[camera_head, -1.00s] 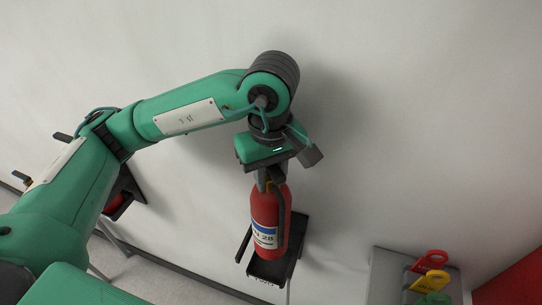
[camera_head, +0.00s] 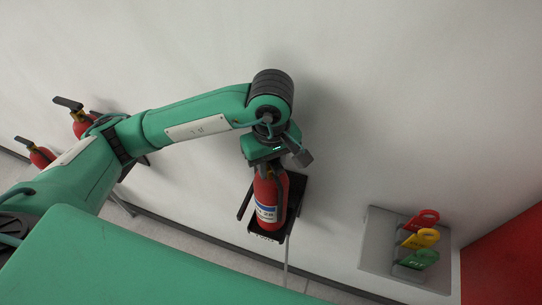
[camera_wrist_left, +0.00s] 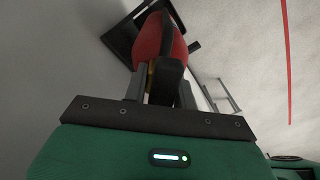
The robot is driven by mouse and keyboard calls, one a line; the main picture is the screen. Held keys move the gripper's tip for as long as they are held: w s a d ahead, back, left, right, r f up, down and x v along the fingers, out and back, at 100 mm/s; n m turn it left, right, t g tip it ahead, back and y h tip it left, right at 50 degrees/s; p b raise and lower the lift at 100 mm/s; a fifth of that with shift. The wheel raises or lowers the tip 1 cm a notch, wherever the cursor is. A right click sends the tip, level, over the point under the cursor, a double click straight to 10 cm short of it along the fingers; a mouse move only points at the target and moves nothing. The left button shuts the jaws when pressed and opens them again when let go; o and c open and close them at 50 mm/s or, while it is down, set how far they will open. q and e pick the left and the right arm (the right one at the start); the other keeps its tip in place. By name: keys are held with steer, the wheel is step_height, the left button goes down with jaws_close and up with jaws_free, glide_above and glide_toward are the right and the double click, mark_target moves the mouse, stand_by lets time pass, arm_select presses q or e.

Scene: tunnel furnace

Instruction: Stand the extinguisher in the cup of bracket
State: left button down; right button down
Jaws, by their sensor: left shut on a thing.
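The red extinguisher (camera_head: 268,203) with a white and blue label is upright under my left gripper (camera_head: 266,168) in the head view. My left gripper is shut on its top, at the handle. The black bracket (camera_head: 297,190) is on the wall right behind and under it. The extinguisher's lower end overlaps the bracket's cup; I cannot tell whether it rests on the cup floor. In the left wrist view the red body (camera_wrist_left: 155,40) extends away from the fingers (camera_wrist_left: 160,92) toward the dark bracket (camera_wrist_left: 120,38). My right gripper is not in view.
Two other red extinguishers (camera_head: 82,124) (camera_head: 40,157) are at the left, partly behind my left arm. A grey wall panel (camera_head: 375,240) with red, yellow and green tags (camera_head: 421,239) is at the right. A red surface (camera_head: 505,262) fills the lower right corner.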

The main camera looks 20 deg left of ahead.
arm_select(q)
steer(key=shift+f, duration=1.05)
steer(key=shift+f, duration=0.1)
steer(key=c, duration=1.1)
jaws_free()
step_height(320, 180, up, 10)
steer(key=b, duration=0.3)
steer(key=shift+r, duration=1.1)
